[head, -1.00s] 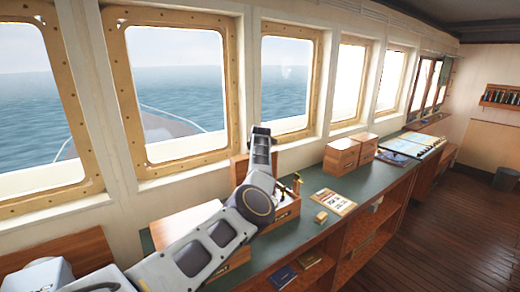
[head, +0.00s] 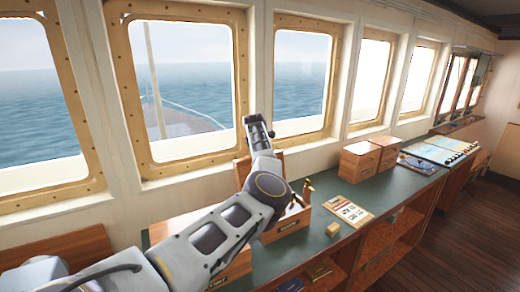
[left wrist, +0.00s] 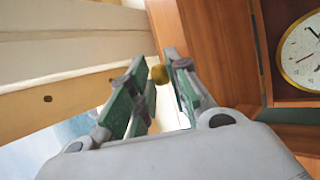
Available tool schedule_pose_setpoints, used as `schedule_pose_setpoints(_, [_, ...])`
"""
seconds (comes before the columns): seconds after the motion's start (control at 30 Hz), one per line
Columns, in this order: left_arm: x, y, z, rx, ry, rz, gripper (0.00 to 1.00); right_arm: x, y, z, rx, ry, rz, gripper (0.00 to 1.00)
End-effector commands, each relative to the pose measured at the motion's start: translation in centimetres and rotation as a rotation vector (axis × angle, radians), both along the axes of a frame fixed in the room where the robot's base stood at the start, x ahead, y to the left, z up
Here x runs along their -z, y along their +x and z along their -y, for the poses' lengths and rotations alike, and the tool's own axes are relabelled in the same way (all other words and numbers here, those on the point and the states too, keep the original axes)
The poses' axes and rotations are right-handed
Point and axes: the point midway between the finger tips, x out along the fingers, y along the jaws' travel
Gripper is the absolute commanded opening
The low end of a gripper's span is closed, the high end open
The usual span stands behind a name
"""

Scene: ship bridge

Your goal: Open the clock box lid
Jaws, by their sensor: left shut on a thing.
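In the left wrist view my left gripper (left wrist: 152,85) is shut on a small brass knob (left wrist: 159,74) at the edge of a raised wooden lid (left wrist: 215,45). A white-faced clock (left wrist: 303,50) with a brass rim sits in the wooden case at the right edge, partly cut off. In the head view the lid (head: 243,169) stands up behind my left arm, and the open wooden box (head: 290,223) shows below it on the counter. My arm hides much of the box, the clock and the fingertips there. My right gripper is in neither view.
The green counter (head: 320,250) runs along the windows. Another wooden box (head: 232,275) lies under my arm. Two closed boxes (head: 360,162) stand further right. A paper sheet (head: 349,211) and a small yellow block (head: 332,229) lie in front.

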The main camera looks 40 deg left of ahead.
Motion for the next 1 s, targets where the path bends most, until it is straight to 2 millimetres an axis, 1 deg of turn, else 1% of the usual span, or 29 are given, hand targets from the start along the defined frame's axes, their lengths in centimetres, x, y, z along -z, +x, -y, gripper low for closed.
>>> schedule_pose_setpoints(0.03, [-0.37, 0.19, -0.06, -0.001, 0.003, 0.011, 0.0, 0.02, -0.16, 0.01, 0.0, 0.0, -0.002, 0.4])
schedule_pose_setpoints(0.27, [-0.43, 0.16, -0.18, -0.002, 0.005, 0.012, 0.0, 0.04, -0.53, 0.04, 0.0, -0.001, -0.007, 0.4])
schedule_pose_setpoints(0.3, [-0.44, 0.15, -0.19, -0.002, 0.006, 0.012, 0.2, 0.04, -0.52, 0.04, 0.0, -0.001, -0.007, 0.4])
schedule_pose_setpoints(0.5, [-0.3, 0.11, -0.19, -0.002, 0.005, 0.009, 0.44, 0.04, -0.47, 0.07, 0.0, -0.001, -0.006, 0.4])
schedule_pose_setpoints(0.8, [0.03, 0.0, -0.14, -0.002, 0.001, 0.002, 0.44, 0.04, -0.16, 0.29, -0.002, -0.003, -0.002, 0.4])
schedule_pose_setpoints(1.0, [-0.18, -0.23, -0.07, -0.003, 0.001, 0.002, 0.44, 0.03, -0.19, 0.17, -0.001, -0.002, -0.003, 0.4])
